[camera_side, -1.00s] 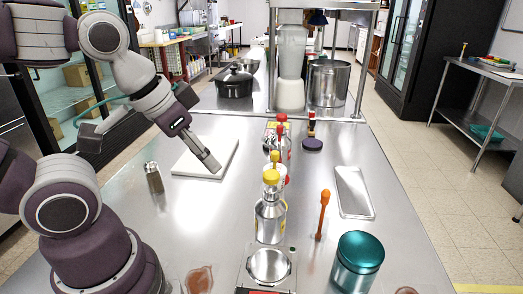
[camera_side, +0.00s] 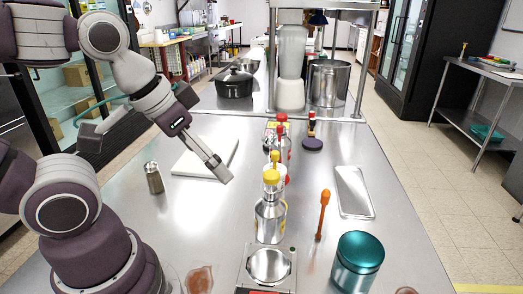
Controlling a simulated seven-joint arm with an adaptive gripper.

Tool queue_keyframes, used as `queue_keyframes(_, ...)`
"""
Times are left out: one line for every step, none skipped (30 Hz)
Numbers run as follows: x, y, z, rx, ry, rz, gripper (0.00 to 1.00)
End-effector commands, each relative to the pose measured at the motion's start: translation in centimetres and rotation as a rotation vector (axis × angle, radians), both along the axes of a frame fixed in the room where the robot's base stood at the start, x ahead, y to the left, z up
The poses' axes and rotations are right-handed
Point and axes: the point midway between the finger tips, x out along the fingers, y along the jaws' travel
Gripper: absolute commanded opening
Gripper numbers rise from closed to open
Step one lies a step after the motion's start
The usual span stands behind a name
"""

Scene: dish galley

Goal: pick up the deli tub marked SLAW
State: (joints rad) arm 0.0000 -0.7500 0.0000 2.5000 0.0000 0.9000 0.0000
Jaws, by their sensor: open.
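No label reading SLAW is legible in the side view, so I cannot tell which thing is the tub. A group of bottles with red and yellow caps hides part of the counter's middle. My gripper (camera_side: 224,176) is over the front right part of the white cutting board (camera_side: 190,160), pointing down and to the right. It is open with nothing seen between its fingers, left of the bottles and apart from them.
A yellow-capped bottle (camera_side: 270,215), a steel shaker (camera_side: 153,178), an orange utensil (camera_side: 323,213), a metal tray (camera_side: 353,192) and a teal canister (camera_side: 358,262) stand or lie on the steel counter. A scale (camera_side: 267,268) is at the front. Bare counter lies left of the bottles.

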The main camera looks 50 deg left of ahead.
Motion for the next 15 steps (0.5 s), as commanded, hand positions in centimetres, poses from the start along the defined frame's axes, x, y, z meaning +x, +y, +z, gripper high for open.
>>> queue_keyframes(0.0, 0.0, 0.0, 0.0, 0.0, 0.0, 0.94)
queue_keyframes(0.1, 0.0, 0.1, 0.0, 0.001, 0.001, 0.94)
queue_keyframes(0.4, 0.1, 0.3, 0.001, 0.003, 0.004, 0.94)
queue_keyframes(0.9, 0.2, 0.5, 0.003, 0.007, 0.009, 0.94)
queue_keyframes(1.6, 0.4, 0.8, 0.005, 0.012, 0.014, 0.94)
queue_keyframes(2.8, 0.8, 1.3, 0.008, 0.021, 0.023, 0.94)
queue_keyframes(3.9, 1.2, 1.6, 0.009, 0.028, 0.031, 0.94)
queue_keyframes(5.2, 1.7, 1.9, 0.012, 0.035, 0.041, 0.94)
queue_keyframes(7.1, 2.5, 2.0, 0.014, 0.045, 0.052, 0.94)
queue_keyframes(8.4, 3.1, 2.0, 0.015, 0.052, 0.061, 0.94)
queue_keyframes(9.8, 3.8, 1.9, 0.016, 0.059, 0.068, 0.94)
queue_keyframes(11.5, 4.8, 1.6, 0.016, 0.067, 0.079, 0.94)
queue_keyframes(12.7, 5.6, 1.2, 0.015, 0.073, 0.086, 0.94)
queue_keyframes(13.9, 6.4, 0.7, 0.014, 0.078, 0.094, 0.94)
queue_keyframes(15.2, 7.4, 0.0, 0.013, 0.083, 0.102, 0.94)
